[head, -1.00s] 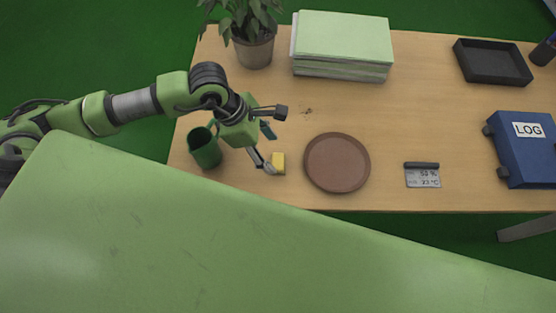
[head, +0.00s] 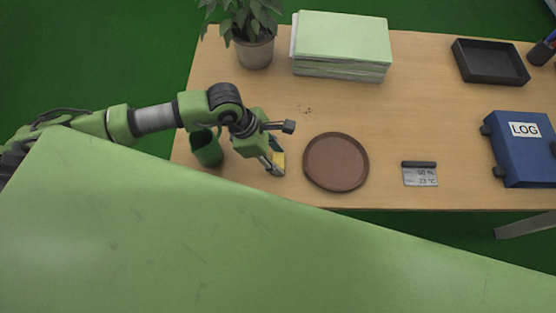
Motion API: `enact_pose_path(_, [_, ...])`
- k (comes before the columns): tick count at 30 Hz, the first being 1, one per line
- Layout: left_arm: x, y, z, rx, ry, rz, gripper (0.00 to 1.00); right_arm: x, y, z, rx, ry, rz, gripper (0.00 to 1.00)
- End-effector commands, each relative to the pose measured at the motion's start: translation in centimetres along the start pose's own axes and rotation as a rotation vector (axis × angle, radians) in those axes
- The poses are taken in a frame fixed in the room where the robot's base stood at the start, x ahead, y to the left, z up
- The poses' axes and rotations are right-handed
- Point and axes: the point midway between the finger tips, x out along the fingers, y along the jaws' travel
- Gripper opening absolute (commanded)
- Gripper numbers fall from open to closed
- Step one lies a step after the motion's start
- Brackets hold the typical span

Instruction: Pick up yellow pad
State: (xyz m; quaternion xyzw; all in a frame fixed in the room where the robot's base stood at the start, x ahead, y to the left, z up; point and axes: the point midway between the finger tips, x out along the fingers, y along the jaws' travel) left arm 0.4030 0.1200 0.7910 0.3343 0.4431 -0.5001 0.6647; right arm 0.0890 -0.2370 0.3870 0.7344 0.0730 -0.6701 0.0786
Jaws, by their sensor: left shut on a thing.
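The fingers hide part of the pad. I cannot tell whether the pad touches the table or is just above it. My right gripper is not in view.
A green mug (head: 206,150) stands left of the gripper, close to my arm. The brown plate (head: 336,162) lies close on the right. A potted plant (head: 254,50), a paper stack (head: 341,45), a small display (head: 420,174), a blue LOG binder (head: 522,150) and a black tray (head: 490,63) stand around.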

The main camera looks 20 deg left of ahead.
Motion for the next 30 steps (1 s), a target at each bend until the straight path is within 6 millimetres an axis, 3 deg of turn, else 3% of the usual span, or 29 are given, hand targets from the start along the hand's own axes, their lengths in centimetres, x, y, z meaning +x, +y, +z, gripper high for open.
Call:
enact_pose_path(11, [0.1,-0.1,-0.1,-0.001,0.003,-0.002,0.19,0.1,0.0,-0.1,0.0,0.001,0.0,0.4])
enact_pose_path(17, [-0.9,0.1,0.3,0.0,0.001,0.002,0.19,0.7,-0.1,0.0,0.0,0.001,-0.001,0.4])
enact_pose_path(21, [-3.2,0.5,1.0,0.001,0.0,0.007,0.19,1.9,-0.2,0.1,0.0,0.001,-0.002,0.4])
enact_pose_path(30, [-10.6,5.0,-1.2,-0.006,0.005,0.006,0.19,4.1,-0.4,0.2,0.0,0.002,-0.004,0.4])
